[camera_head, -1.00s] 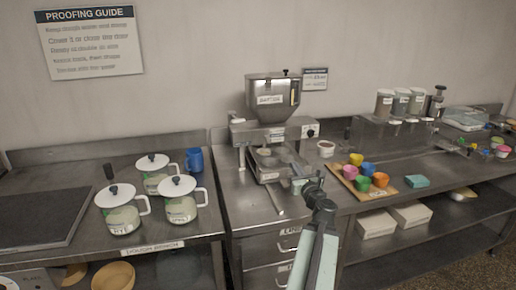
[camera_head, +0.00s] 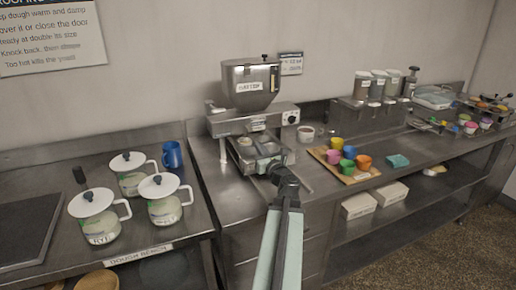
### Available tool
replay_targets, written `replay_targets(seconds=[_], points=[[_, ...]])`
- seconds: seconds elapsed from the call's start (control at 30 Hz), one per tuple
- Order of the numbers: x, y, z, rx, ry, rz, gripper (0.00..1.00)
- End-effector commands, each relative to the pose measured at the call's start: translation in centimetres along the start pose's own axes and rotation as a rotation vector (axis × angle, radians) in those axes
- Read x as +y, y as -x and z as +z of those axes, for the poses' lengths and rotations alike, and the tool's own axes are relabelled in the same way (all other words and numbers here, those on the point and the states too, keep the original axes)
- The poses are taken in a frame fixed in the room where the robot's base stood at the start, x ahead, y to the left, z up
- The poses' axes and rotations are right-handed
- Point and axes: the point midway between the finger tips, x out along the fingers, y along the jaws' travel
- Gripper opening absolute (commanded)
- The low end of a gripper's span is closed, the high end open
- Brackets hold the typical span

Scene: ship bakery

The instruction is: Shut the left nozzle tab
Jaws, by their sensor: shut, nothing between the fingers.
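The depositor machine stands against the wall on the steel bench. It has a labelled grey hopper (camera_head: 250,87) and a wide metal body (camera_head: 225,121) with a black knob at the right. Its nozzles are small and dim under the body, above a metal tray (camera_head: 238,155). I cannot make out the left nozzle tab or its position. My gripper (camera_head: 269,165) is shut and empty at the front right of the tray, below the machine body. It hides part of the tray. I cannot tell whether it touches anything.
Several white-lidded jugs (camera_head: 163,209) and a blue mug (camera_head: 172,155) stand on the left bench. A white cup (camera_head: 306,135) and a wooden board (camera_head: 335,168) with coloured cups are right of the machine. A teal cloth (camera_head: 397,161) lies farther right.

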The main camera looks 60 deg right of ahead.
Motion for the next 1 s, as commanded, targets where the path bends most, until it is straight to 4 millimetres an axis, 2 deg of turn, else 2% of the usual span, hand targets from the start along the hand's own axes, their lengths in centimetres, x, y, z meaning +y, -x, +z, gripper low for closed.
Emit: replay_targets(seconds=[0.03,0.2,0.4,0.7,0.73,1.0], points=[[-0.1,-1.2,0.1,0.000,0.000,0.002,0.00],[-0.1,-4.7,0.1,0.000,0.000,0.002,0.00],[0.0,-7.5,0.1,0.000,-0.001,0.002,0.00],[0.1,-7.7,0.0,0.000,-0.001,0.001,0.00],[0.8,-7.6,0.0,0.000,-0.001,0.006,0.00],[-0.9,-7.3,0.7,0.038,0.001,-0.009,0.00]])
